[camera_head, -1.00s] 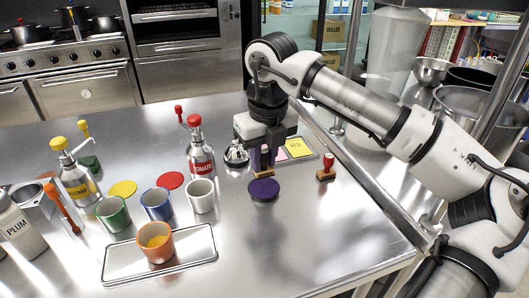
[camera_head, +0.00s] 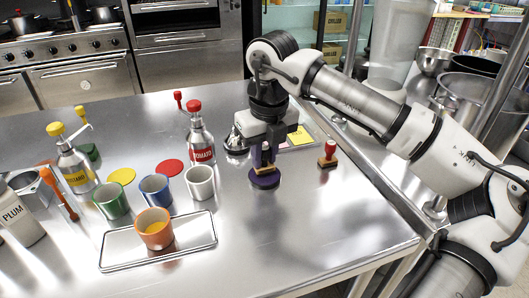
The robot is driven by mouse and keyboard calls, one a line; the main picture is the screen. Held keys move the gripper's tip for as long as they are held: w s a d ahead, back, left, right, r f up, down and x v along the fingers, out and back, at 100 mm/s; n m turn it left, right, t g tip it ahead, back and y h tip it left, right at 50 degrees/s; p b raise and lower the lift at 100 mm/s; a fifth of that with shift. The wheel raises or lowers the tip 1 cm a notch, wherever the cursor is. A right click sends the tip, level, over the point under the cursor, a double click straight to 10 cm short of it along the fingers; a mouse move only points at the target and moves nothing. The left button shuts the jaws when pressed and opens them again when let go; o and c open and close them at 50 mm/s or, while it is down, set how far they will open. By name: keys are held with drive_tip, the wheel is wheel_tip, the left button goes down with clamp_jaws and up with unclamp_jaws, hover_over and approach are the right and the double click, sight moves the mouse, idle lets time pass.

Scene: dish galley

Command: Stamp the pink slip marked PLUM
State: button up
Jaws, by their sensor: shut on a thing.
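My gripper (camera_head: 266,150) points down and is shut on a stamp (camera_head: 264,170) with a wooden base and a dark purple handle. The stamp is over the round purple ink pad (camera_head: 264,181), at or very near its surface; I cannot tell whether they touch. The pink slip (camera_head: 284,146) lies behind and right of my gripper and is mostly hidden, so its marking cannot be read. A yellow slip (camera_head: 300,136) lies beside it.
A red-handled stamp (camera_head: 327,157) stands to the right. Red (camera_head: 170,167) and yellow (camera_head: 121,176) pads, mugs, the tomato bottle (camera_head: 201,145) and a tray (camera_head: 190,241) with an orange cup (camera_head: 154,229) are left. The front right counter is clear.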

drive_tip(key=shift+f+b, duration=0.6)
idle(1.6)
drive_tip(key=shift+r+p, duration=2.3)
drive_tip(key=shift+r, duration=1.25)
